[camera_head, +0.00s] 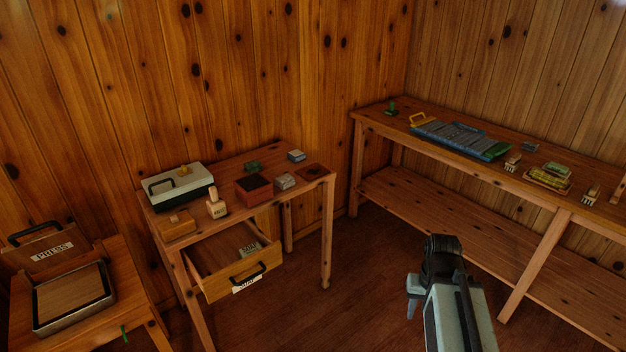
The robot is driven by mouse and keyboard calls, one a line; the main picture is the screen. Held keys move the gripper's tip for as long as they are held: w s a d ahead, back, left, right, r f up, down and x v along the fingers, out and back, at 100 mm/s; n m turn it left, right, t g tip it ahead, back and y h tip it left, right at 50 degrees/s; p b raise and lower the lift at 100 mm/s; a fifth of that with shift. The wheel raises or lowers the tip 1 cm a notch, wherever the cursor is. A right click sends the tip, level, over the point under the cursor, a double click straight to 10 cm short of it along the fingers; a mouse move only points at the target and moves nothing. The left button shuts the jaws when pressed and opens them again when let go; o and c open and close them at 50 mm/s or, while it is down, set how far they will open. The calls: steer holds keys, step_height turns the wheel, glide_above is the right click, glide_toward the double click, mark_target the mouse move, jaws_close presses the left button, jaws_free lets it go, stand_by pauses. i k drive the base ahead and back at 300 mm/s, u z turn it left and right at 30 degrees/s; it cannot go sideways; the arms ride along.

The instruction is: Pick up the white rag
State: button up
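I cannot pick out a white rag for certain in the head view. A small pale grey-white item (285,181) lies near the front right of the small desk (230,165), beside a dark red box (254,187). A blue and white item (296,156) lies behind it. Both are too small to identify. My gripper (412,292) is at the lower right, over the floor and apart from the desk and the long bench. It is partly hidden by my arm, and its fingers are not clear enough to show whether they are open.
The desk's drawer (236,280) is pulled open. A press (72,298) stands at left. Floor (365,300) is clear between.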

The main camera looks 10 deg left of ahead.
mark_target(284, 182)
steer(key=z, duration=0.15)
steer(key=i, duration=2.75)
steer(key=u, duration=4.15)
